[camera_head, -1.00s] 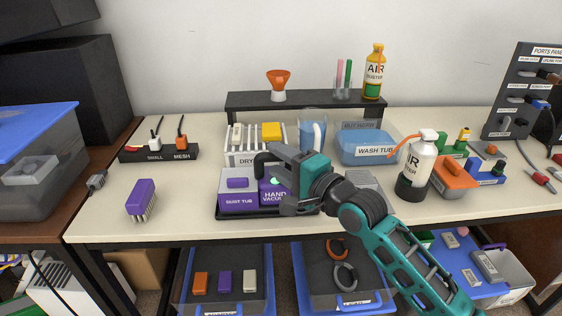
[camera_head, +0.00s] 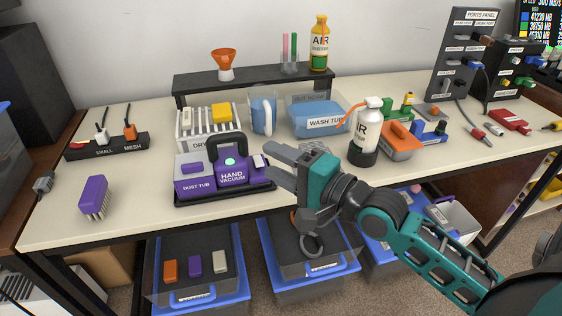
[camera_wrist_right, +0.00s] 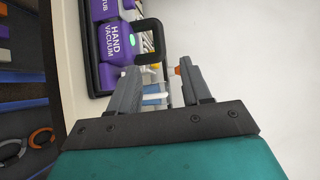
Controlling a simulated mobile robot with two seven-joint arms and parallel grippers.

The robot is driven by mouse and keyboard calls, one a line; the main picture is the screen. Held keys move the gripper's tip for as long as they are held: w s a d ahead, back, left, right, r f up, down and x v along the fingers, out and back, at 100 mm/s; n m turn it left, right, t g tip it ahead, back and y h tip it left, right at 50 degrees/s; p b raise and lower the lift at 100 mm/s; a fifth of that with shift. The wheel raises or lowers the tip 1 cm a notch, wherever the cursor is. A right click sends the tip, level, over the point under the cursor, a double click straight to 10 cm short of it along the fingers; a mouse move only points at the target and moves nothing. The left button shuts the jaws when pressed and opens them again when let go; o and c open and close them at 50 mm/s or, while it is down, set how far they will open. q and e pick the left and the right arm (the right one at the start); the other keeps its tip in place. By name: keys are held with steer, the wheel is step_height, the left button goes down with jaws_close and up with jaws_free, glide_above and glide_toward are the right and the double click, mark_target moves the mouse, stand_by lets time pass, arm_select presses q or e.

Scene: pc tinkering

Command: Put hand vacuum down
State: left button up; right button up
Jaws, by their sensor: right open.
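The purple hand vacuum (camera_head: 233,175), with a black handle and a green button, sits upright on its black tray (camera_head: 225,196) near the table's front edge, beside the purple dust tub (camera_head: 196,180). It also shows at the top of the right wrist view (camera_wrist_right: 112,42). My right gripper (camera_head: 272,162) is open and empty, just right of the hand vacuum and apart from it. In the right wrist view its two fingers (camera_wrist_right: 157,84) are spread with nothing held between them. My left gripper is not in view.
A drying rack (camera_head: 208,143), a clear jug (camera_head: 263,115) and a blue wash tub (camera_head: 318,121) stand behind. A purple brush (camera_head: 93,195) lies left. The table's front left is mostly clear.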

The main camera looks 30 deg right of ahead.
steer(key=s+a+f+n+g+h, duration=0.1)
steer(key=s+a+f+n, duration=0.3)
steer(key=f+n, duration=0.4)
steer(key=s+a+f+n+g+h, duration=0.2)
steer(key=s+a+f+n+g, duration=0.2)
steer(key=f, duration=1)
steer(key=s+n, duration=0.2)
steer(key=n, duration=0.2)
steer(key=shift+s+g, duration=0.2)
steer(key=shift+g, duration=0.1)
arm_select(q)
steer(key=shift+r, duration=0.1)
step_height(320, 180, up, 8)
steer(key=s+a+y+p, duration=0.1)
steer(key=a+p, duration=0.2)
steer(key=p, duration=0.9)
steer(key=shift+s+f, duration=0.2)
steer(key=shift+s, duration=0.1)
arm_select(e)
step_height(320, 180, up, 8)
steer(key=s+d+h, duration=0.1)
steer(key=d, duration=0.1)
steer(key=shift+s+d+f, duration=0.15)
steer(key=shift+s+d, duration=0.1)
steer(key=shift+d, duration=0.15)
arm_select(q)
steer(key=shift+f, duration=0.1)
